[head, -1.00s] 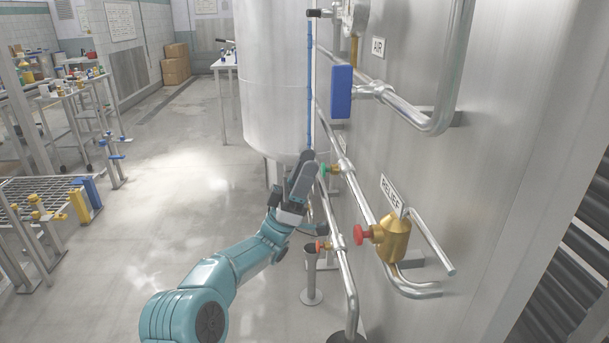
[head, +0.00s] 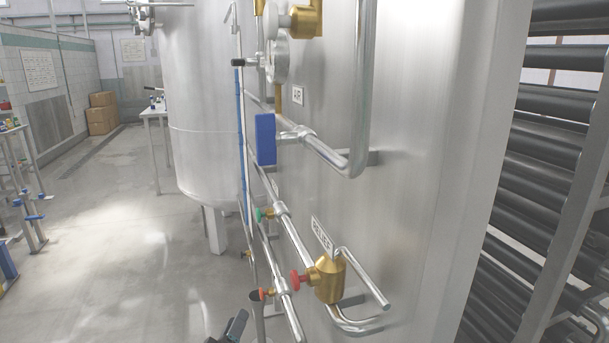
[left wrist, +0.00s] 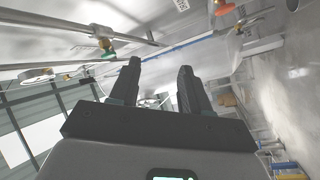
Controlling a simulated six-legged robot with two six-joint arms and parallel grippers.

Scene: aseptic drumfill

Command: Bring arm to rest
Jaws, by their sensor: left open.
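My left gripper (left wrist: 160,76) shows in the left wrist view with its two dark fingers apart and nothing between them. In the head view only a dark part of the left gripper (head: 237,326) shows at the bottom edge, below the red-handled valve (head: 267,294) on the lower pipe. The rest of my left arm is out of the head view. My right gripper does not show.
A steel panel carries a blue box (head: 265,139), a green-handled valve (head: 264,214), a brass relief valve (head: 330,278) with a red knob, and protruding pipes. A large tank (head: 205,100) stands behind. Open floor (head: 130,270) lies to the left.

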